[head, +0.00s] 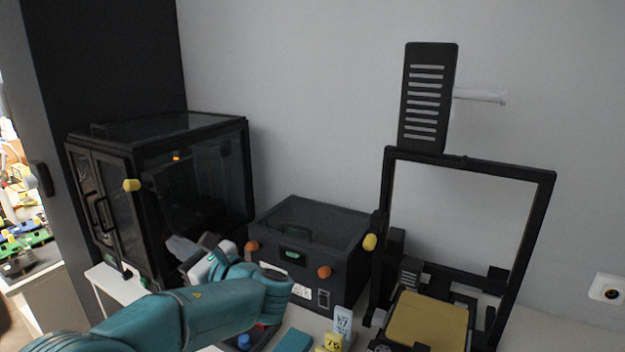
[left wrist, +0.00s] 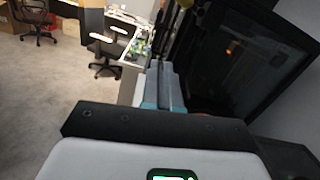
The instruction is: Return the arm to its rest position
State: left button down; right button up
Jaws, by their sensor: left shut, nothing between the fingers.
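My left arm comes in from the lower left in the head view, teal and bent at the wrist. My left gripper (head: 181,247) is shut and empty. It is in front of the black glass-sided cabinet (head: 195,185), and I cannot tell whether it touches it. In the left wrist view the gripper fingers (left wrist: 165,88) lie close together, pointing away, with nothing between them. My right gripper is not in view.
A black box (head: 345,250) with orange knobs stands right of the gripper. An open-frame printer (head: 540,215) with a tan plate (head: 428,320) stands farther right. Small blocks, one yellow (head: 328,343), lie in front. The left wrist view shows open floor and office chairs (left wrist: 105,50).

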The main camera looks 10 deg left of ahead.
pick_arm(q)
notch_tip(320, 180, down, 20)
jog(key=s+d+m+g+h, duration=0.1)
jog(key=s+g+h, duration=0.1)
jog(key=h, duration=0.4)
jog(key=s+d+f+n+g+h, duration=0.25)
jog(key=s+f, duration=0.25)
jog(key=f, duration=0.4)
jog(key=s+d+f+n+g+h, duration=0.1)
jog(key=s+d+f+g+h, duration=0.1)
jog(key=s+d+f+h, duration=0.45)
jog(key=s+d+f+n+h, duration=0.3)
jog(key=s+d+f+n, duration=0.2)
jog(key=s+n, duration=0.3)
jog(key=s+d+f+n+h, duration=0.3)
jog(key=s+f+n, duration=0.4)
jog(key=n, duration=0.4)
jog(key=shift+s+d+g+h, duration=0.3)
jog(key=shift+s+d+g, duration=0.15)
jog(key=shift+s+d, duration=0.35)
jog(key=c, duration=1.4)
grip_release()
jog(key=shift+a+f+n, duration=0.15)
jog(key=shift+f+n, duration=0.05)
jog(key=shift+n, duration=0.25)
jog(key=shift+c, duration=0.2)
jog(key=o, duration=0.5)
jog(key=shift+s+a+n, duration=0.1)
jog(key=shift+n, duration=0.2)
